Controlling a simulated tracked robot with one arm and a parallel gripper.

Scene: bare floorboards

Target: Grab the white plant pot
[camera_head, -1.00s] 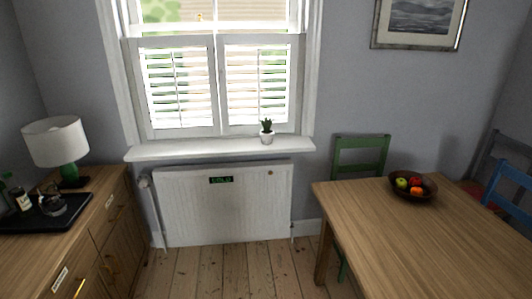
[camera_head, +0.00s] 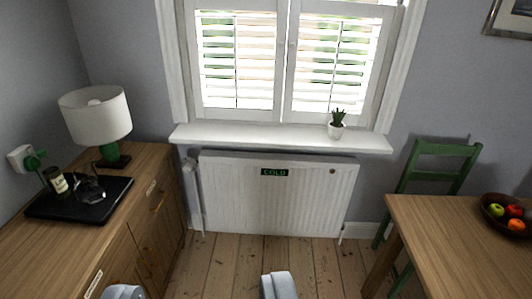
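The white plant pot (camera_head: 337,131) holds a small green spiky plant. It stands upright on the right part of the white windowsill (camera_head: 230,136), in front of the shuttered window. My gripper (camera_head: 199,287) shows only as two grey fingertips at the bottom edge of the view. They are wide apart with nothing between them, so it is open and empty. It is well short of the pot, lower in the picture and to its left. The rest of the gripper is out of view.
A white radiator (camera_head: 275,200) with a "COLD" label is below the sill. A wooden cabinet (camera_head: 150,165) with a lamp (camera_head: 97,115) and black tray is at left. A table (camera_head: 450,235) with a fruit bowl and a green chair (camera_head: 440,150) are at right. Bare floor lies between.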

